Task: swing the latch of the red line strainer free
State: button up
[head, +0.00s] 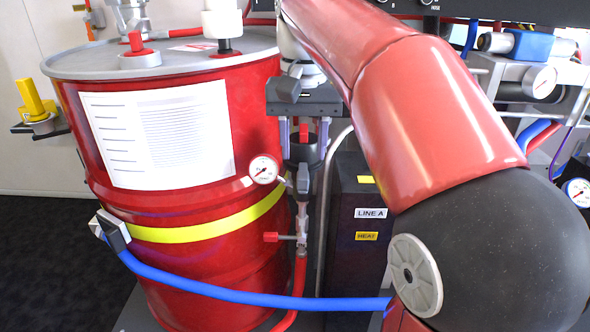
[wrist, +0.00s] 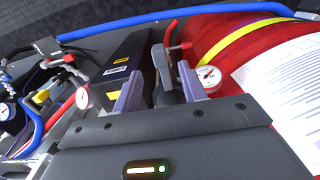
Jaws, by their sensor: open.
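The red line strainer (head: 305,152) is a dark upright body beside the red drum in the head view, with a red hose below it. A small red piece (head: 303,131) shows at its top; I cannot tell for sure whether this is the latch. My gripper (head: 307,148) points down over the strainer, open, with one finger on each side of its top. In the wrist view my gripper (wrist: 161,70) has the dark strainer parts (wrist: 161,62) between its fingers. Contact cannot be told. The palm hides part of the strainer.
The red drum (head: 190,220) stands close on the left, with a pressure gauge (head: 263,169) and a red-handled valve (head: 285,237) near the strainer. A black LINE A box (head: 355,260) is close on the right. A blue hose (head: 230,295) crosses in front.

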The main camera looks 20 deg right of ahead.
aim_at(303, 174)
notch_tip(303, 174, down, 5)
jog(key=shift+f+b, duration=0.15)
jog(key=shift+b, duration=0.4)
grip_shut()
